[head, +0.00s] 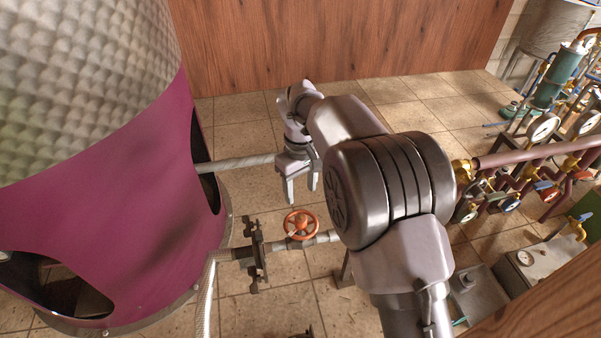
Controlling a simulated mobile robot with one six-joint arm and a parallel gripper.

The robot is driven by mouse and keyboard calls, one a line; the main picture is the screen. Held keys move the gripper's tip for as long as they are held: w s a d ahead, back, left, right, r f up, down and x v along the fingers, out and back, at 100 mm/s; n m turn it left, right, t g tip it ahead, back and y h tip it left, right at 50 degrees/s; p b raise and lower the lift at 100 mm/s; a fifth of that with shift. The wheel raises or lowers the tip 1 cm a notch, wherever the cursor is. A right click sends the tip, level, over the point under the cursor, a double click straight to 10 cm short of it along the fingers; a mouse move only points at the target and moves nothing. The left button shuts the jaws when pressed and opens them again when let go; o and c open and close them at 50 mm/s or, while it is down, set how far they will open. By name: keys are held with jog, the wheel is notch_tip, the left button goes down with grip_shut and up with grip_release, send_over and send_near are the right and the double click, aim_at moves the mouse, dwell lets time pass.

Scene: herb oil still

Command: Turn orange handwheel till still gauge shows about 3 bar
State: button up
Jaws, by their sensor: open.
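The orange handwheel (299,225) sits on a grey pipe low in the middle of the head view, right of a dark flange. My gripper (301,196) hangs just above the wheel in the picture, fingers pointing down, open and empty. It appears apart from the wheel; the depth between them is hard to judge. The still (130,215) fills the left side, with a dimpled metal body above a magenta skirt. Several round white gauges show at the right, one large one (543,128) among them. I cannot tell which is the still gauge, and their readings are too small to read.
A manifold pipe (530,154) with several coloured valves runs at the right. A grey box with a dial (540,262) stands below it. A horizontal pipe (240,162) leaves the still behind my gripper. A wooden panel (340,40) stands at the back. Tiled floor is clear behind the arm.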

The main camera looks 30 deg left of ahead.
notch_tip(320, 180, up, 6)
jog(key=shift+f+p, duration=0.25)
jog(key=shift+p, duration=0.05)
jog(key=s+d+r+m+t+y+b, duration=0.15)
jog(key=d+m+b, duration=0.25)
jog(key=d+b, duration=0.5)
jog(key=s+d+m+t+y+b, duration=0.1)
jog(key=s+d+m+b, duration=0.3)
jog(key=d, duration=0.9)
jog(key=s+d+f+m+t+b, duration=0.3)
jog(key=s+d+f+m+b, duration=0.6)
jog(key=s+d+f+b, duration=0.2)
jog(key=s+d+f, duration=0.2)
jog(key=s, duration=0.2)
jog(key=shift+f, duration=0.25)
